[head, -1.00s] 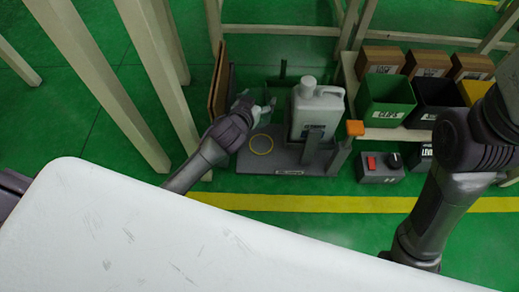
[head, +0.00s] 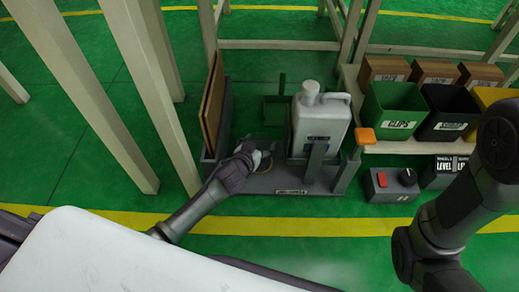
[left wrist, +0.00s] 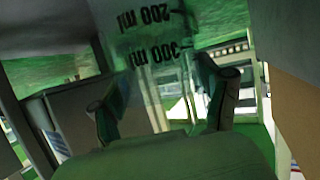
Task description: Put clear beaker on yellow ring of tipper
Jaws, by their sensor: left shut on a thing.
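The tipper is a grey base (head: 325,186) with a white jug (head: 319,125) and an upright lever with an orange top (head: 364,136). Its yellow ring (head: 262,167) lies left of the jug, mostly hidden by my left gripper (head: 262,155). The left gripper is at the ring in the head picture; its height above it is hard to judge. The clear beaker (left wrist: 150,48) fills the upper middle of the left wrist view, with upside-down 200 ml and 300 ml marks. The left fingers (left wrist: 166,105) are shut on it. My right arm shows at the right; its gripper is out of view.
A brown board (head: 212,105) stands upright left of the tipper. A control box with a red switch (head: 382,181) is to its right. Green (head: 390,110) and black (head: 447,112) bins sit on a shelf at the right. Pale posts (head: 160,90) rise at left. A white surface fills the lower left.

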